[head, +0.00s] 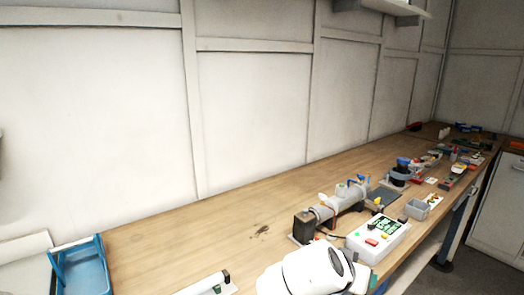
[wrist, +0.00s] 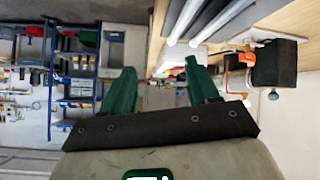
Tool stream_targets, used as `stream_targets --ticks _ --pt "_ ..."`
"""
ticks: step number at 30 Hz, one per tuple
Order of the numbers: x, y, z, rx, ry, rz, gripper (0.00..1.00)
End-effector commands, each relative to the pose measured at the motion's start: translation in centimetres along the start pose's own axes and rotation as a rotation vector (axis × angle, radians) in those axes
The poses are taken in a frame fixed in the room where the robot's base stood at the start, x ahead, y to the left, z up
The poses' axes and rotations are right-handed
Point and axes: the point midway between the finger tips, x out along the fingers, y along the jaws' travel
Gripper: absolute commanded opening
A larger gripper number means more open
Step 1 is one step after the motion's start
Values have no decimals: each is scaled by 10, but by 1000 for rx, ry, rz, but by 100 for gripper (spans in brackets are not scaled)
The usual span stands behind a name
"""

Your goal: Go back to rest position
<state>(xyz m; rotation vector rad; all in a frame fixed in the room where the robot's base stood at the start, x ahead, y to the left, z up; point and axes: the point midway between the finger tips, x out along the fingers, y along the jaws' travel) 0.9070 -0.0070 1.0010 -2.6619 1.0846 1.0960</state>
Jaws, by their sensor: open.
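My gripper (wrist: 161,72) shows in the wrist view with its two green fingers spread apart and nothing between them. In the head view my white arm reaches over the front edge of the workbench, and the gripper itself cannot be clearly made out. The reactor assembly (head: 340,203), a grey cylinder with a black end block (head: 303,228), stands on the bench beyond my arm. A white control box (head: 378,238) with a green display and coloured buttons stands beside it.
The wooden workbench (head: 170,239) runs along a panelled wall and is mostly clear at left. A blue bin (head: 82,270) stands at the left end. A small grey tray (head: 417,209) and several small items lie further right. Blue shelving (wrist: 76,75) shows in the wrist view.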

Motion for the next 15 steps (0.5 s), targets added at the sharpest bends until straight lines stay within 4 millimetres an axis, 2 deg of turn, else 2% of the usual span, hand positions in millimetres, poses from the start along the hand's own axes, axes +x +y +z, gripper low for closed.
stream_targets --ticks 1,3,7,11,15 --pt "17 19 24 -36 -38 -18 60" --pt "33 39 53 -90 -86 -61 60" --pt "51 76 106 -183 -166 -152 60" --pt "55 112 157 -268 -234 -256 60" --pt "44 143 202 -342 -283 -370 60"
